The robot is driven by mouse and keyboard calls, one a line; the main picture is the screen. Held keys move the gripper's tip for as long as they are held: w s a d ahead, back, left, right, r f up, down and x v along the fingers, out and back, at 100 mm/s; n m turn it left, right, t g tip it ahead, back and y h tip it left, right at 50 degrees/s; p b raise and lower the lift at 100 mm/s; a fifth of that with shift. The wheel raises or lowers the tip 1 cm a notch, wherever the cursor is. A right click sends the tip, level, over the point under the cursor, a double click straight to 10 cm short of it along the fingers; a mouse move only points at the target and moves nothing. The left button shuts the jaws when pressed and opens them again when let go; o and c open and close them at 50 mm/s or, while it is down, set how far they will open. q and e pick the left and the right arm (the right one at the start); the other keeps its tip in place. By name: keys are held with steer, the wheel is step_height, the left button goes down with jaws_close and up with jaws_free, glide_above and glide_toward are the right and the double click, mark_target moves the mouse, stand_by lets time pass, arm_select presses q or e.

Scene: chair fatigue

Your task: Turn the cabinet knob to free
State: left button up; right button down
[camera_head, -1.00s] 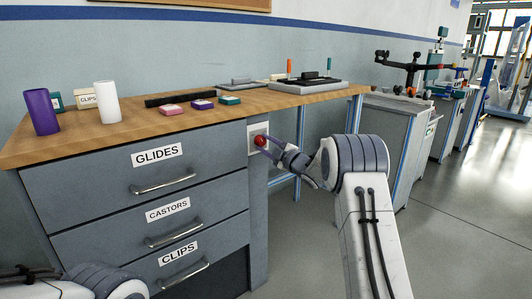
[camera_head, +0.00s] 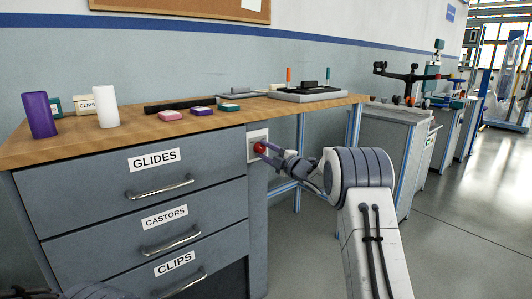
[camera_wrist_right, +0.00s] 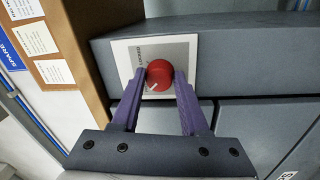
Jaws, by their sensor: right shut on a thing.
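A red round knob (camera_head: 259,148) sits on a pale plate (camera_head: 257,137) on the cabinet's front, right of the GLIDES drawer. My left gripper is not in view; only part of my left arm shows at the bottom left.
Grey cabinets (camera_head: 395,150) stand behind on the right. The floor at right is clear.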

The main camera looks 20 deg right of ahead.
steer(key=shift+c, duration=2.1)
jaws_free()
steer(key=shift+s, duration=0.1)
steer(key=p+v, duration=0.2)
steer(key=v, duration=0.8)
steer(key=shift+s, duration=0.15)
steer(key=shift+d+f, duration=0.1)
steer(key=shift+f, duration=0.05)
